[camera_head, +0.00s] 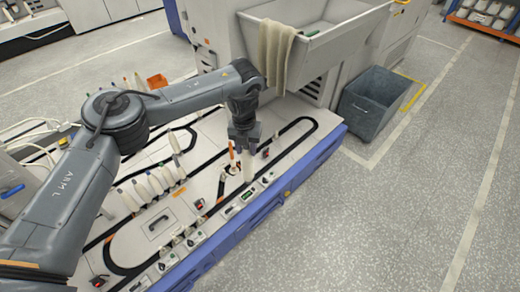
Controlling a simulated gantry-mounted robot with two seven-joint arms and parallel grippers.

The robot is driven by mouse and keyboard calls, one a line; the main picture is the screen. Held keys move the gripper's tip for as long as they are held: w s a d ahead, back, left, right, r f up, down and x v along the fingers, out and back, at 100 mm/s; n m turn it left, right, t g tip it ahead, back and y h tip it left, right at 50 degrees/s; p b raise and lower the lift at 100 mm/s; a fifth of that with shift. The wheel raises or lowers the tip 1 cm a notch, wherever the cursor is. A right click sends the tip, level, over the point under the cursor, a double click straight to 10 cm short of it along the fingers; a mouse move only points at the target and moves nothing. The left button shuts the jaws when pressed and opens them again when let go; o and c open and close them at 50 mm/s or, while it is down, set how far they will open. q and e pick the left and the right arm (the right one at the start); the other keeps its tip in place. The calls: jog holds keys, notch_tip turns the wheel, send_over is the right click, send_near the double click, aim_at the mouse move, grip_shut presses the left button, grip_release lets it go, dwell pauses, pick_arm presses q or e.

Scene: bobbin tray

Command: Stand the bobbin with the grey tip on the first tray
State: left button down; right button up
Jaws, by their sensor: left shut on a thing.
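My left gripper (244,146) points down over the right part of the machine's white top. It is shut on a white bobbin (248,169), which hangs roughly upright below the fingers. The fingers hide its upper end, so I cannot tell its tip colour. I cannot tell whether its lower end touches anything. Several white bobbins (155,184) stand in a slanting row to the left. Small trays (194,238) sit along the front edge, beside the black track; I cannot tell which is the first. My right gripper is not in view.
A black track (300,124) loops over the white top, with a blue front edge (292,181). A small orange-brown piece (232,151) stands close to the gripper. A metal trough with a beige cloth (275,52) is behind. A grey bin (372,103) stands on the floor at right.

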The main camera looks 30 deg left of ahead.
pick_arm(q)
jog(key=s+a+f+m+b, duration=0.1)
jog(key=s+a+f+b, duration=0.15)
jog(key=a+f, duration=0.5)
jog(key=s+a+f+m+b, duration=0.2)
jog(key=a+f+b, duration=0.1)
jog(key=a+f, duration=0.4)
jog(key=s+a+f+b, duration=0.2)
jog(key=s+f+b, duration=0.1)
jog(key=f, duration=0.4)
jog(key=s+a+f+n+b, duration=0.1)
jog(key=s+a+f+b, duration=0.2)
jog(key=f, duration=0.4)
jog(key=s+a+f+b, duration=0.2)
jog(key=s+f+b, duration=0.2)
jog(key=f, duration=0.3)
jog(key=shift+a+f+n+b, duration=0.2)
jog(key=shift+a+n+b, duration=0.2)
jog(key=shift+b, duration=0.1)
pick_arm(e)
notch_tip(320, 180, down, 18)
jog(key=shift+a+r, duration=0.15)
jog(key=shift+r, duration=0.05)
pick_arm(q)
jog(key=shift+d, duration=0.1)
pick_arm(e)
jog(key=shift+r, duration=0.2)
